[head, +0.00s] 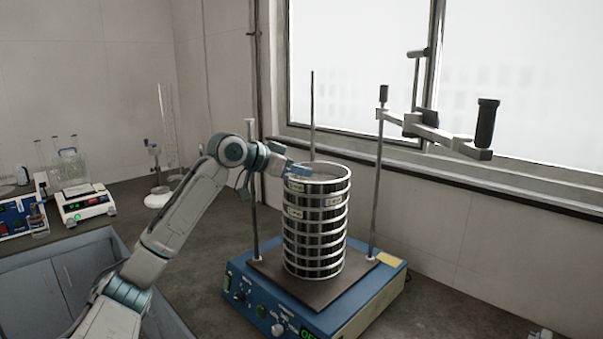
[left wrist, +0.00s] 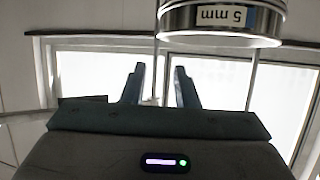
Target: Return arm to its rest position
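My left arm reaches in from the left in the head view. Its gripper (head: 298,169) is at the upper left rim of the sieve stack (head: 317,235). In the left wrist view the two fingers of this gripper (left wrist: 160,72) are apart with nothing between them. An upside-down "5 mm" label (left wrist: 224,16) on a sieve shows at the top of that view. The stack stands upright on the blue sieve shaker (head: 335,318). A clamp bar with black handles (head: 432,133) sits high on the shaker's rod, right of the stack. My right gripper is not seen.
Upright metal rods (head: 378,185) stand around the stack. A balance (head: 84,203) with glassware and a blue device (head: 18,216) are on the counter at the left. A tall glass cylinder (head: 167,125) stands behind my left arm. The counter right of the shaker is mostly clear.

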